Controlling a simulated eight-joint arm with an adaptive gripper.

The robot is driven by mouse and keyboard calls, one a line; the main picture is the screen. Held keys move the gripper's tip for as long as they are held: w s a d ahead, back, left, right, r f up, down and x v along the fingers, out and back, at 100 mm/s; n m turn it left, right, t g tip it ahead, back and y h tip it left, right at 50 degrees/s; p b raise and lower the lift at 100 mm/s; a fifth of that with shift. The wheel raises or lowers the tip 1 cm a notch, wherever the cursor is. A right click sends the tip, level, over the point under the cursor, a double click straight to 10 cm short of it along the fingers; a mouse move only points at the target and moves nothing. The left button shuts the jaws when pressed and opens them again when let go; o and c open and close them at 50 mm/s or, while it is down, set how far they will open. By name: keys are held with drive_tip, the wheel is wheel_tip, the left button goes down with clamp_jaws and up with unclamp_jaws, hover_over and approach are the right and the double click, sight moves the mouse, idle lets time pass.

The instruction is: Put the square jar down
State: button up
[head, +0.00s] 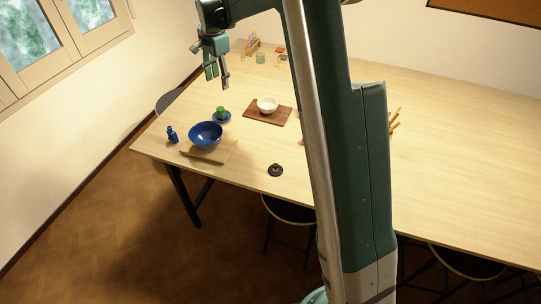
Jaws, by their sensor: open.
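My gripper (218,80) is open and appears empty, raised over the far left part of the table. No jar shows between its fingers. A small grey-green squarish pot (260,58) stands on the table at the back, to the right of my gripper and apart from it; it may be the square jar, but it is too small to be sure. A small blue bottle-like vessel (172,134) stands upright near the left edge. My arm's column hides part of the table.
A blue bowl (205,134) sits on a light board (225,153). Behind it, a green cup (221,111) stands on a blue saucer (214,118). A white bowl (267,105) rests on a brown board (281,116). A dark disc (275,170) lies near the front edge. The table's right side is clear.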

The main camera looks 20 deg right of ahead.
drive_tip(key=s+r+n+t, duration=0.1)
drive_tip(key=s+r+n, duration=0.4)
drive_tip(key=s, duration=0.8)
drive_tip(key=s+r+n+t, duration=0.2)
drive_tip(key=s+r, duration=0.6)
drive_tip(key=s, duration=0.5)
drive_tip(key=s+f+n+t, duration=0.1)
drive_tip(key=s+f+n, duration=0.2)
drive_tip(key=s, duration=1)
drive_tip(key=s+f+n+t, duration=0.2)
drive_tip(key=s+f+n, duration=0.2)
drive_tip(key=s, duration=0.8)
drive_tip(key=shift+s+a+f, duration=0.15)
drive_tip(key=shift+s+a, duration=0.25)
drive_tip(key=shift+a, duration=0.05)
